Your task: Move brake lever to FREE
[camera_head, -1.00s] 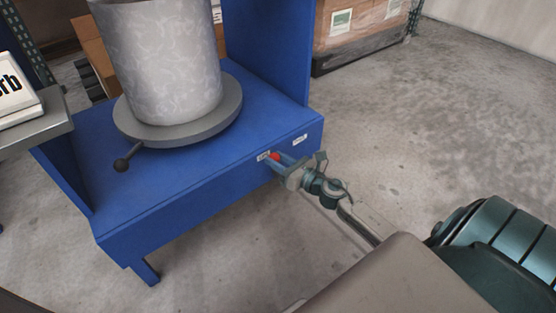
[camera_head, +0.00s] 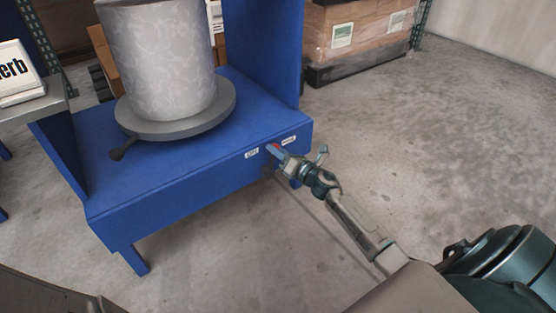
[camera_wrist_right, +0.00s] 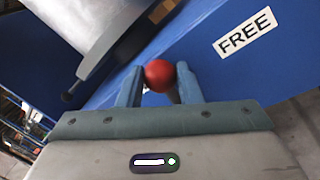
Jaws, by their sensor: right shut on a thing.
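The brake lever's red knob (camera_head: 273,147) is at the front edge of the blue weigher frame (camera_head: 190,167). It lies between a left label (camera_head: 252,154), too small to read, and a right label (camera_head: 289,140). In the right wrist view that right label (camera_wrist_right: 245,34) reads FREE, and the knob (camera_wrist_right: 160,75) sits between the two blue-grey fingers. My right gripper (camera_head: 277,151) is shut on the knob, reaching in from the right. The rest of the lever is hidden by the fingers and knob. My left gripper is not in view.
A grey mottled drum (camera_head: 160,60) stands on a round grey plate (camera_head: 215,110) on the weigher. A small dark-knobbed handle (camera_head: 117,153) sticks out at the plate's left. A wrapped carton (camera_head: 360,30) stands behind. Concrete floor (camera_head: 430,130) is clear to the right.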

